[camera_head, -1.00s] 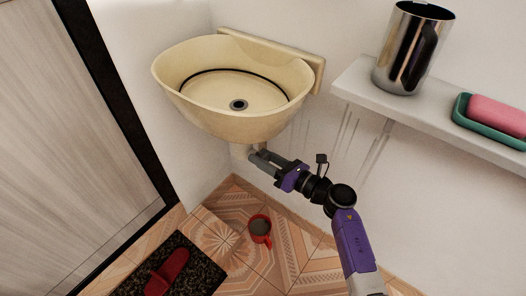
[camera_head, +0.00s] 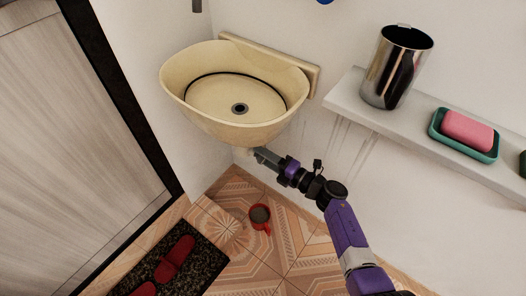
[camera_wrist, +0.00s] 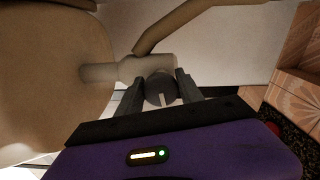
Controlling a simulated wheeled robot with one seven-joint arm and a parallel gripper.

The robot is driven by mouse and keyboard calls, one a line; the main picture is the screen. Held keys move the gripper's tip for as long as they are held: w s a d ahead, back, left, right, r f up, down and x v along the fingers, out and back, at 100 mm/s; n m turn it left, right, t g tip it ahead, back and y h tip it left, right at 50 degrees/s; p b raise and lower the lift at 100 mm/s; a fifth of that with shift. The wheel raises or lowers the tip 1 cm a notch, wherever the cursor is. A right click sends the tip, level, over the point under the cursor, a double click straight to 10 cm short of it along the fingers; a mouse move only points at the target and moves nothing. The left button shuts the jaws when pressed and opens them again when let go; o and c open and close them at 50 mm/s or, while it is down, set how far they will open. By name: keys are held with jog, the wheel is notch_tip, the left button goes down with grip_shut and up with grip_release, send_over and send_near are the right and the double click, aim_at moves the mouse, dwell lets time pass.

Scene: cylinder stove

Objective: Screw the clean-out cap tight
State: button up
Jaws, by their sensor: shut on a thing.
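The clean-out cap (camera_wrist: 160,90) is a dark grey round piece with a lighter ridge, at the end of the beige drain fitting (camera_wrist: 145,66) in the wrist view. My gripper (camera_wrist: 158,82) is shut on the cap, one finger on each side. In the head view my gripper (camera_head: 260,155) reaches in just under the cream basin (camera_head: 225,118). The cap cannot be made out there. How far the cap is screwed in cannot be told.
A curved pipe (camera_wrist: 190,22) passes close above the fingers. A red mug (camera_head: 260,216) stands on the tiled floor below. A dark mat with red slippers (camera_head: 174,258) lies by the door. A white shelf (camera_head: 350,97) with a metal pitcher (camera_head: 385,75) is at right.

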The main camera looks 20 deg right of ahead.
jog(key=m+p, duration=0.2)
jog(key=m, duration=0.3)
jog(key=shift+m+p, duration=0.3)
jog(key=m+p, duration=0.1)
jog(key=m, duration=0.3)
jog(key=shift+f+p, duration=0.15)
jog(key=shift+p, duration=0.15)
jog(key=m+p, duration=0.1)
jog(key=m, duration=0.5)
jog(key=shift+f+p, duration=0.1)
jog(key=shift+p, duration=0.2)
jog(key=shift+s+a+f+m+p, duration=0.1)
jog(key=shift+m+p, duration=0.15)
jog(key=shift+m, duration=0.9)
jog(key=shift+a+m+p, duration=0.1)
jog(key=shift+m+p, duration=0.1)
jog(key=shift+m, duration=0.95)
jog(key=o, duration=1.3)
jog(key=shift+o, duration=0.2)
jog(key=p+v, duration=0.2)
jog(key=v, duration=0.5)
jog(key=shift+s+d+p, duration=0.2)
jog(key=shift+s+p, duration=0.15)
jog(key=shift+p, duration=0.05)
